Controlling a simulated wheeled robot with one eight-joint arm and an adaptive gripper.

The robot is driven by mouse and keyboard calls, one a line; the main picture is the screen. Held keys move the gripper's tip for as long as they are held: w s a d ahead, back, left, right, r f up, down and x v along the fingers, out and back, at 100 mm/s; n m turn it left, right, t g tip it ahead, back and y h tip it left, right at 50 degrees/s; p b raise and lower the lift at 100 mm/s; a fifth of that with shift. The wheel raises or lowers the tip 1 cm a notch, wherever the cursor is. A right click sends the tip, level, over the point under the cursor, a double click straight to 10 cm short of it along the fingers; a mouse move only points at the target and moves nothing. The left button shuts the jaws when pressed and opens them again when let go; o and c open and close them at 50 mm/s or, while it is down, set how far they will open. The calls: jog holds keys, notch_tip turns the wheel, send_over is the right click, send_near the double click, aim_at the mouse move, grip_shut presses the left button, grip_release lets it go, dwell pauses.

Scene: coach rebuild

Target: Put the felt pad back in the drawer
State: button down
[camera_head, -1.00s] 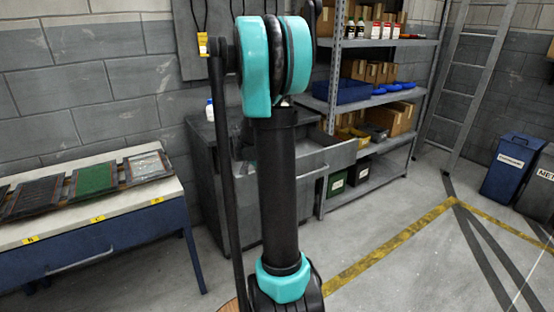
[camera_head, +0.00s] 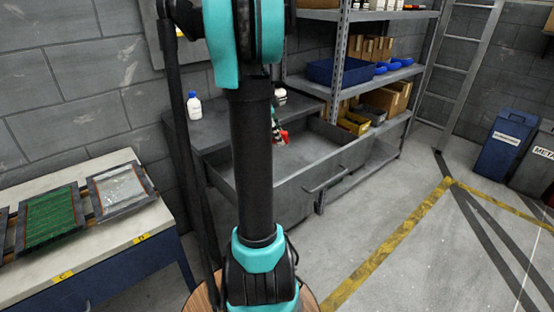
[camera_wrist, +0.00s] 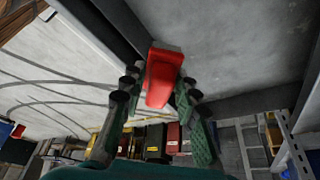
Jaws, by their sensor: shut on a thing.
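The drawer (camera_head: 250,178) stands pulled open from the grey cabinet, with its bar handle (camera_head: 325,180) at the front. Its visible inside looks empty. My gripper (camera_head: 276,128) shows partly behind my arm, over the open drawer. It is shut on a small red block-like thing, which I take for the felt pad (camera_head: 284,137). In the wrist view the red pad (camera_wrist: 162,75) sits between the green-black fingers of my gripper (camera_wrist: 158,84). Grey surfaces lie beyond it. I cannot tell whether the pad touches the drawer floor.
A white bottle (camera_head: 195,107) stands on the cabinet top (camera_head: 215,128). A shelf rack (camera_head: 345,70) with bins and boxes stands close behind the drawer. A workbench (camera_head: 105,255) with framed panels is at left. Clear floor (camera_head: 400,270) lies at right.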

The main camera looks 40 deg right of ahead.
jog(key=shift+w+f, duration=0.2)
notch_tip(320, 180, down, 20)
jog(key=shift+r, duration=0.25)
jog(key=c, duration=1.1)
grip_release()
jog(key=shift+f, duration=0.1)
jog(key=shift+c, duration=0.2)
